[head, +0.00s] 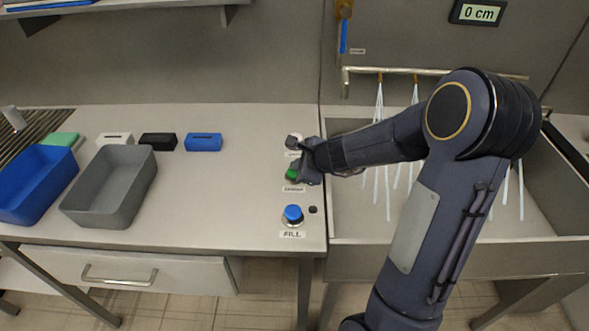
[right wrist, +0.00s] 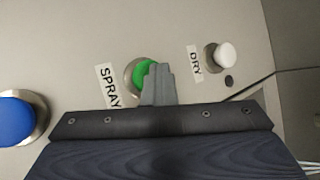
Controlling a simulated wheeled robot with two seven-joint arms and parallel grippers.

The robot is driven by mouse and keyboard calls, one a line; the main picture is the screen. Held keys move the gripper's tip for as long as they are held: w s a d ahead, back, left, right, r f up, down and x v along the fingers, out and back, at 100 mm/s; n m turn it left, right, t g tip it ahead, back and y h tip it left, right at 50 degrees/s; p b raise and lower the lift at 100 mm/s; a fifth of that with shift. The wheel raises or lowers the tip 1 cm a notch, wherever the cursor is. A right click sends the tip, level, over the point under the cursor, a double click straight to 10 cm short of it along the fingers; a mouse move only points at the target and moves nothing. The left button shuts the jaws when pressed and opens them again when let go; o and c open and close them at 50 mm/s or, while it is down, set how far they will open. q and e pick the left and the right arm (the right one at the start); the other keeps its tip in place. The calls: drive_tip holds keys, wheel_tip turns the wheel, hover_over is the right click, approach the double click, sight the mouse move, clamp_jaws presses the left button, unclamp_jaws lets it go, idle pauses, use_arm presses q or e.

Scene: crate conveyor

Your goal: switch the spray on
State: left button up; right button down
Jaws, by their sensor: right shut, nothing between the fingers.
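The green spray button (head: 292,174) sits on the table's right side, partly covered by my right gripper. In the right wrist view the green button (right wrist: 142,76) sits in a metal ring beside a label reading SPRAY (right wrist: 108,86). My right gripper (head: 309,174) is shut and empty. Its fingertips (right wrist: 157,72) overlap the right part of the button in that view; I cannot tell whether they touch it. White spray streams (head: 379,130) show below the pipe over the basin. My left gripper is not in view.
The blue FILL button (head: 293,213) is nearer the front edge, and the white DRY knob (right wrist: 222,55) is on the other side. A grey crate (head: 112,210), a blue crate (head: 15,212) and small blocks stand left. The table's middle is clear.

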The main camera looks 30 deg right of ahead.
drive_tip(key=shift+r+p, duration=0.25)
drive_tip(key=shift+p, duration=0.05)
drive_tip(key=shift+r, duration=0.1)
wheel_tip(320, 180, up, 6)
drive_tip(key=p, duration=0.6)
idle(0.4)
